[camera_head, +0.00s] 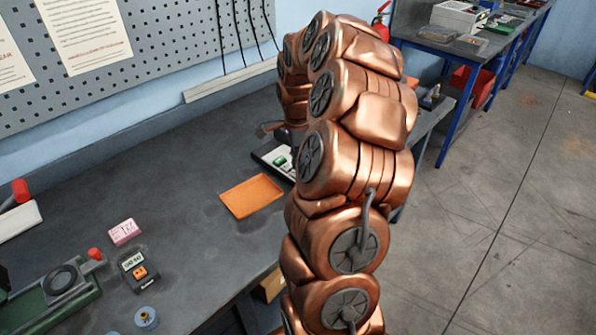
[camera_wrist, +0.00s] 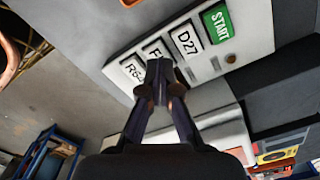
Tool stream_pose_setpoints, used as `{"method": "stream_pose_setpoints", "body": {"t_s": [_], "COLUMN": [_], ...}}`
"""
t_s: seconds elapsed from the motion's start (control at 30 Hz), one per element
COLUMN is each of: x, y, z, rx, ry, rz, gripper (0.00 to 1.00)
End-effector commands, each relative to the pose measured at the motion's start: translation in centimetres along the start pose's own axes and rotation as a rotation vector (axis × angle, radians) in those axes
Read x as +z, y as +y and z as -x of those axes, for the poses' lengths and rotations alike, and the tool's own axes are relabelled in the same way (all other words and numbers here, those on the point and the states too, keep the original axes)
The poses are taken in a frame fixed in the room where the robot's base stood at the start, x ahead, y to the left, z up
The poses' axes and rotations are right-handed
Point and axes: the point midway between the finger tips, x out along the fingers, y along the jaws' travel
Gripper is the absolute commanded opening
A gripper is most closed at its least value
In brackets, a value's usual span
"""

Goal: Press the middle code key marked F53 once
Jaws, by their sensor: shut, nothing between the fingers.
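The white key panel (camera_wrist: 245,45) runs diagonally across the top of the wrist view. It carries a green START key (camera_wrist: 219,22), a D27 key (camera_wrist: 187,42), a middle key (camera_wrist: 155,50) and a key starting R6 (camera_wrist: 132,70). Only the F of the middle key's label shows; my gripper covers the rest. My gripper (camera_wrist: 160,76) is shut and empty, its fingertips over the lower part of the middle key. I cannot tell whether they touch it.
An orange tray (camera_head: 251,196) lies on the dark bench left of my arm. A pink block (camera_head: 124,232), a small meter (camera_head: 138,270) and a green fixture (camera_head: 45,300) stand at the lower left. The bench between tray and meter is mostly clear.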

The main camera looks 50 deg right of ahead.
Motion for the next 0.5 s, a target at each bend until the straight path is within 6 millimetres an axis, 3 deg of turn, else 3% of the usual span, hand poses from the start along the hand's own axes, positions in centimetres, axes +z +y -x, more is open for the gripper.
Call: {"method": "stream_pose_setpoints", "body": {"t_s": [0.5], "x": [0.0], "y": [0.01], "z": [-0.69], "rx": [0.0], "ry": [0.0], "rz": [0.0], "gripper": [0.0]}}
